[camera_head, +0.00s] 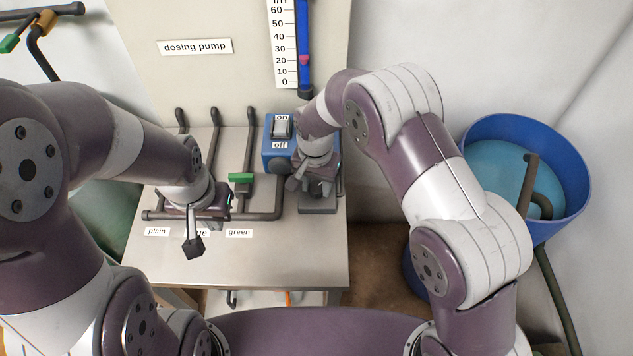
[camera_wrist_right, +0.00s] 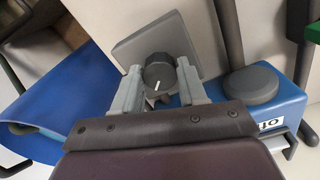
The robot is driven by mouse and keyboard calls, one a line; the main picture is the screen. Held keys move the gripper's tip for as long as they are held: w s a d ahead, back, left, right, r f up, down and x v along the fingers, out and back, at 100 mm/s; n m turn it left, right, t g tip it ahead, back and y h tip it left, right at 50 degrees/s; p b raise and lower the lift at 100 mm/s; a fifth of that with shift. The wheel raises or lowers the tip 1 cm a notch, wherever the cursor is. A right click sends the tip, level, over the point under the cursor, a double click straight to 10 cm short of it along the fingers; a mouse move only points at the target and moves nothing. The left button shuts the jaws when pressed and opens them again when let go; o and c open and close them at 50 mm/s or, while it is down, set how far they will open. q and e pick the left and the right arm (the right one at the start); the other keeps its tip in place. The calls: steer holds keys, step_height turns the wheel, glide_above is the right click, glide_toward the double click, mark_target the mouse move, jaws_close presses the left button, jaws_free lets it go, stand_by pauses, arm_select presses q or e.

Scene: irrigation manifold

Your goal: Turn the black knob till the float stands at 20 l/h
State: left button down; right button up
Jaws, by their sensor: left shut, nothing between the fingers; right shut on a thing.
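The black knob (camera_wrist_right: 160,72), with a white pointer line, sits on a grey square plate (camera_wrist_right: 128,50) in the right wrist view. My right gripper (camera_wrist_right: 163,88) has one finger on each side of it and is shut on it. In the head view the right gripper (camera_head: 310,186) hides the knob, above a grey block (camera_head: 318,210). The scale (camera_head: 284,48) runs from 0 up past 60 beside a blue tube (camera_head: 303,30). The pink float (camera_head: 304,60) stands about level with the 20 mark. My left gripper (camera_head: 193,246) is shut and empty above the bench's front part.
The blue pump (camera_head: 271,157) has a rocker switch (camera_head: 282,127) marked on and off. A green valve handle (camera_head: 241,178) stands on the pipe manifold (camera_head: 262,216). My left arm hides part of the manifold. A blue bucket (camera_head: 576,200) stands at the right. The bench front (camera_head: 240,265) is clear.

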mark_target(315, 187)
steer(key=shift+w+r, duration=0.1)
steer(key=shift+r, duration=0.05)
steer(key=o, duration=1.1)
steer(key=shift+c, duration=0.2)
step_height(315, 187, up, 13)
steer(key=shift+f, duration=0.2)
steer(key=shift+a, duration=0.1)
